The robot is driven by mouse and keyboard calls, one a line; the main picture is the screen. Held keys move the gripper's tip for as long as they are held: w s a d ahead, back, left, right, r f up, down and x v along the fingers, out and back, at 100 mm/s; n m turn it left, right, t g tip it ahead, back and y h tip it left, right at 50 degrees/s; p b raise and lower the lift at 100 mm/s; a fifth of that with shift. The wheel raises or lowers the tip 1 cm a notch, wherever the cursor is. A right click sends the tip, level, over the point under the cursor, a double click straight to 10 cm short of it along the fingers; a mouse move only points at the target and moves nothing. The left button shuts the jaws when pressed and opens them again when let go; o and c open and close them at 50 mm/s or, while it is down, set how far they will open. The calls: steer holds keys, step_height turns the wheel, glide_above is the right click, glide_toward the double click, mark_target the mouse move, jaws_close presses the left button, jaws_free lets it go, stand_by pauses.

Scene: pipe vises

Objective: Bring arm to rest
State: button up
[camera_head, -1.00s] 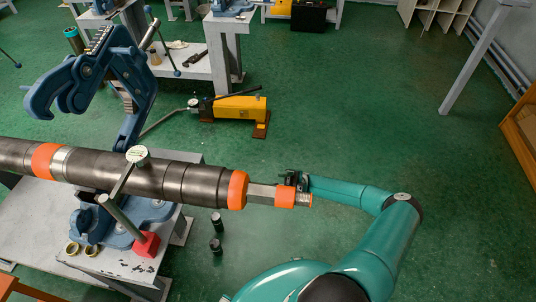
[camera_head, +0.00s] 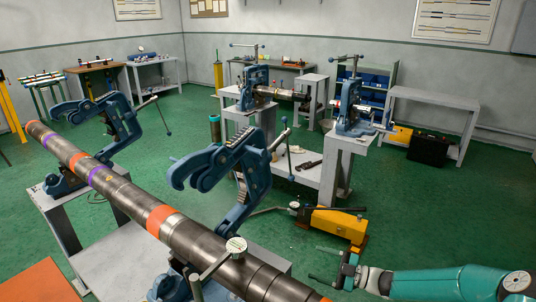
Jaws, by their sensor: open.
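My teal arm (camera_head: 455,283) reaches in from the lower right corner. My gripper (camera_head: 326,265) is at its left end, open and with nothing seen between its fingers. It shows over the green floor, right of the long dark pipe (camera_head: 205,240) and below the yellow pump. A gap of floor shows between the gripper and the pipe. The pipe's near end is cut off by the bottom edge.
Blue open vises (camera_head: 240,178) (camera_head: 110,115) stand along the pipe. A yellow pump (camera_head: 338,222) lies on the floor just above my gripper. A grey workbench (camera_head: 325,175) stands behind it. A dark case (camera_head: 428,149) and open floor (camera_head: 440,220) are at right.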

steer(key=w+r+m+t+h, duration=0.3)
steer(key=w+r+m+h, duration=0.25)
steer(key=h, duration=0.55)
steer(key=s+d+r+m+h, duration=0.3)
steer(key=r+h, duration=0.1)
steer(key=r, duration=0.2)
steer(key=s+d+r+m+h, duration=0.2)
steer(key=s+r+m+h, duration=0.15)
steer(key=r, duration=0.35)
steer(key=s+r+m+g+h, duration=0.1)
steer(key=s+r+m+h, duration=0.4)
steer(key=s, duration=0.7)
steer(key=s+a+m+g+y, duration=0.1)
steer(key=s+a+y, duration=0.1)
steer(key=s, duration=0.6)
steer(key=s+a+m+g+y, duration=0.2)
steer(key=s+a+y, duration=0.1)
steer(key=s, duration=0.5)
steer(key=shift+a+r, duration=0.4)
steer(key=shift+w+y, duration=0.15)
steer(key=shift+y, duration=0.1)
